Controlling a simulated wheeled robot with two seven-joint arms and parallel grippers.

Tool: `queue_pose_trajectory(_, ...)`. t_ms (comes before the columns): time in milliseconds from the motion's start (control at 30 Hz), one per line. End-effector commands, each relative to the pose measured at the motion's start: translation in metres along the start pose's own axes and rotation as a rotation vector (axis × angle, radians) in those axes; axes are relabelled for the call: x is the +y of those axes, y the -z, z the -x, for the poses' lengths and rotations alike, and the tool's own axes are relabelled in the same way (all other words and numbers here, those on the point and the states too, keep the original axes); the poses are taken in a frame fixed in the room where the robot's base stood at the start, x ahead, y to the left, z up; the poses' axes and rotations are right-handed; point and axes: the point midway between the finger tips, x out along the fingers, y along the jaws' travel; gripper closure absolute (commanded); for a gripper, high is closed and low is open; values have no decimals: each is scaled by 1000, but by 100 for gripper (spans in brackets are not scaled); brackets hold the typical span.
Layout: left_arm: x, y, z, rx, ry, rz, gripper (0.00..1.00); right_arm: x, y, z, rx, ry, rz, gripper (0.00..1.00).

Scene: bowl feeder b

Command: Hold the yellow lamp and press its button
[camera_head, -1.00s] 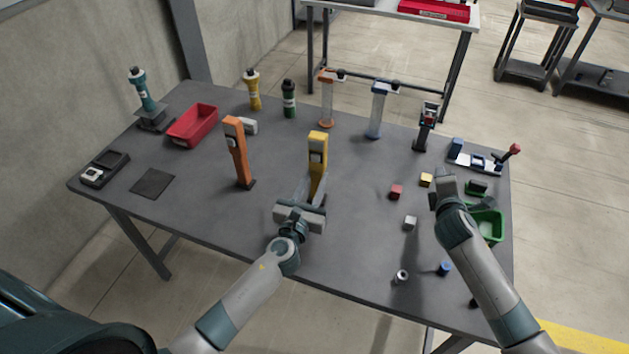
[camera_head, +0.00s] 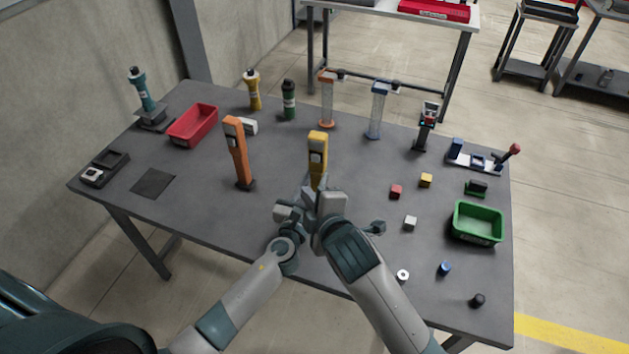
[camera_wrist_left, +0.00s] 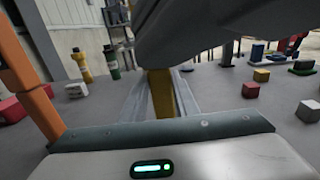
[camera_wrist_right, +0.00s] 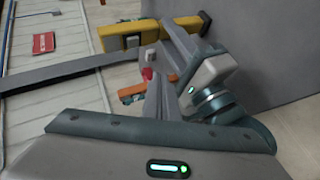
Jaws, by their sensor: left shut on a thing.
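The yellow lamp (camera_head: 318,145) stands upright near the table's middle. My left gripper (camera_head: 307,190) is shut on its lower body; the left wrist view shows the yellow body (camera_wrist_left: 161,92) between the fingers. In the right wrist view the lamp (camera_wrist_right: 150,34) lies across the top, with the left fingers on it. My right gripper (camera_wrist_right: 156,76) is in front of the lamp, over the left hand, and its fingers look close together and empty. A small red spot (camera_wrist_right: 147,73) shows at their tips; I cannot tell whether it is the button or whether they touch it.
An orange lamp-like post (camera_head: 238,152) stands left of the yellow lamp. A red bin (camera_head: 193,126) is at the back left, and a green bin (camera_head: 478,222) at the right. Small cubes, including a red one (camera_head: 396,191), lie right of the arms.

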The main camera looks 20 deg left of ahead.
Motion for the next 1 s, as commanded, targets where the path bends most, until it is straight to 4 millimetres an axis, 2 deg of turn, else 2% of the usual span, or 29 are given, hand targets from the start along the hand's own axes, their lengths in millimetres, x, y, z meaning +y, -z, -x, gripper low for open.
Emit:
queue_pose_trajectory(100, 0, 3, 1, 5, 0, 0, 100, -1, 15, 5, 26, 8, -16, 100)
queue_pose_trajectory(300, 0, 3, 1, 5, 0, -1, 100, -2, 22, 7, 37, 13, -21, 100)
queue_pose_trajectory(700, -1, 3, 0, 4, 0, -2, 100, -3, 22, 4, 39, 16, -20, 100)
queue_pose_trajectory(1000, -1, 2, 1, 3, 1, -1, 100, 10, 8, -13, 34, 13, -19, 100)
